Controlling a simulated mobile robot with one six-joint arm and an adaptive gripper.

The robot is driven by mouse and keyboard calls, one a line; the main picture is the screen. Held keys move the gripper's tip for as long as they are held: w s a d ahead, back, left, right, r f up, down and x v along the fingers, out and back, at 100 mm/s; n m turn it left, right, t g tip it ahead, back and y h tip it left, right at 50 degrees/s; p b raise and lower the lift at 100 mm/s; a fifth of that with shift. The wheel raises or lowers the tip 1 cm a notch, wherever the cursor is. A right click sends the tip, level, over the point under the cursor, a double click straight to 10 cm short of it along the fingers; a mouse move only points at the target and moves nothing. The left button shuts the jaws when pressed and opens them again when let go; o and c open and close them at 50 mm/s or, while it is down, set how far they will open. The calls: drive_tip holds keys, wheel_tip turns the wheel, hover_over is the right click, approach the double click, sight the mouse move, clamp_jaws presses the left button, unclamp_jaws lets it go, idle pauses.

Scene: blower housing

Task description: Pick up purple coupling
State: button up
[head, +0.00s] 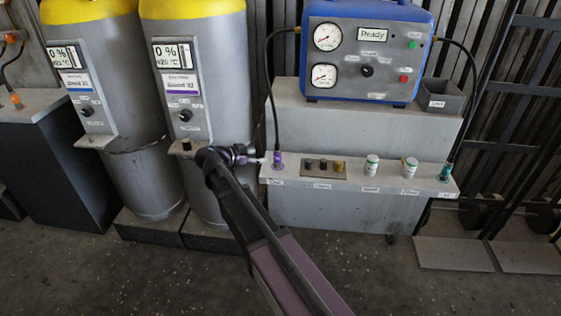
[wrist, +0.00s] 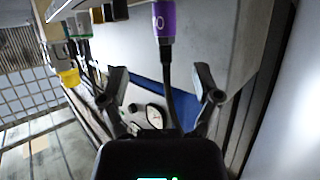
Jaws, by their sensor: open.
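The purple coupling (head: 278,160) stands upright at the left end of the grey ledge, with a black hose running up from it to the blue machine. In the wrist view, the purple coupling (wrist: 163,20) shows at the top centre, and its hose passes down between my fingers. My gripper (head: 260,158) is just left of the coupling in the head view. In the wrist view, my gripper (wrist: 161,77) is open, its fingers spread to either side of the hose. The coupling is apart from both fingertips, and its far end is cut off by the frame edge.
The ledge (head: 340,184) also holds a plate of small fittings (head: 323,168), two white-and-green canisters (head: 371,165) and a teal coupling (head: 445,172) with its own hose. The blue machine (head: 366,50) reads "Ready". Grey tanks (head: 205,90) stand to the left.

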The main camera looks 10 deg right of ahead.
sight(275, 153)
drive_tip(key=shift+b+x, duration=0.6)
drive_tip(key=shift+x, duration=1.6)
drive_tip(key=shift+w+b+x, duration=0.25)
drive_tip(key=shift+b+x, duration=0.55)
drive_tip(key=shift+x, duration=1.8)
drive_tip(key=shift+a+r, duration=0.1)
clamp_jaws()
